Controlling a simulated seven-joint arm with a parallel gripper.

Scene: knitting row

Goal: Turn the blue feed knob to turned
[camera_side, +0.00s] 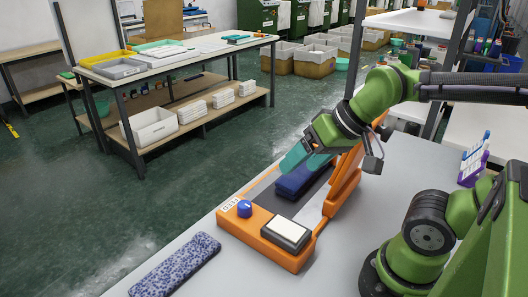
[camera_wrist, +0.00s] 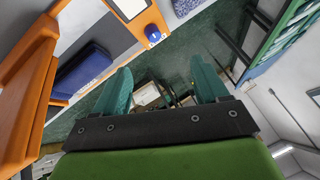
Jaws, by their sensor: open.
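The blue feed knob (camera_side: 245,208) stands on the front left corner of an orange machine frame (camera_side: 268,257), with a light mark on its top. In the wrist view the knob (camera_wrist: 153,34) sits at the upper middle on the orange frame edge. My gripper (camera_side: 301,160) is up above the far part of the machine, behind the knob and apart from it. In the wrist view its two teal fingers (camera_wrist: 164,82) are spread wide with nothing between them.
A dark blue block (camera_side: 303,178) lies inside the frame, and a white-topped panel (camera_side: 287,233) is at its front. An orange arm (camera_side: 345,180) rises at the frame's right side. A speckled blue fabric piece (camera_side: 176,265) lies front left. A purple rack (camera_side: 473,160) stands at right.

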